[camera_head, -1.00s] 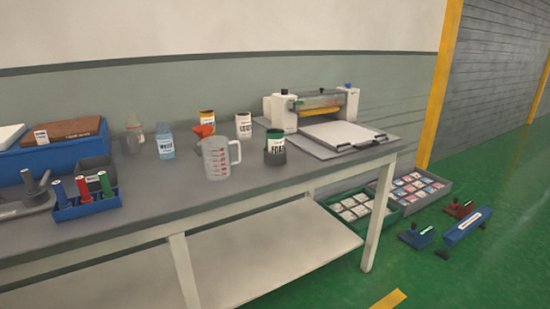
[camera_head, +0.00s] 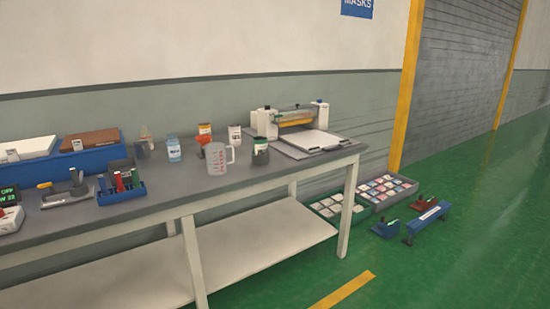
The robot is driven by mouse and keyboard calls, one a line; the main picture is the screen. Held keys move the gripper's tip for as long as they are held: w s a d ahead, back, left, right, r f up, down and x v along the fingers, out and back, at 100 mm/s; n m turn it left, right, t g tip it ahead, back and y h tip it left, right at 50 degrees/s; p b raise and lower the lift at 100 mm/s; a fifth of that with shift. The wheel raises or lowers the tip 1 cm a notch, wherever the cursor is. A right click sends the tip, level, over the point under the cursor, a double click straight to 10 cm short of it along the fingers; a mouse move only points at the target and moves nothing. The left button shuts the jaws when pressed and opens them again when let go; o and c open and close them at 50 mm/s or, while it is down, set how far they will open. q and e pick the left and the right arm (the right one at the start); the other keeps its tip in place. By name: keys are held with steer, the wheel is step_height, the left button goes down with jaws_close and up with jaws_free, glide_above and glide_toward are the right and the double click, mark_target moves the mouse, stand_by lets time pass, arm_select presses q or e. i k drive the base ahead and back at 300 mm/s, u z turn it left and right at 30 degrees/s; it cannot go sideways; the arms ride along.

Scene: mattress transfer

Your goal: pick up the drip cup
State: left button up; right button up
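Nothing here is clearly labelled as a drip cup. A clear measuring cup (camera_head: 217,160) with red marks and a handle stands upright near the front edge of the workbench (camera_head: 190,186). Neither of my grippers is in view.
Behind are a blue-labelled bottle (camera_head: 174,149), an orange-topped container (camera_head: 204,133), a white can (camera_head: 235,136) and a roller machine (camera_head: 290,121). A blue rack (camera_head: 121,190) holds coloured tubes at left. Crates (camera_head: 387,191) and stands are on the floor right; green floor in front is open.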

mark_target(263, 160)
steer(key=z, duration=0.75)
steer(key=i, duration=1.7)
steer(key=u, duration=0.55)
steer(key=i, duration=1.1)
steer(key=u, duration=1.25)
steer(key=i, duration=0.15)
steer(key=u, duration=0.05)
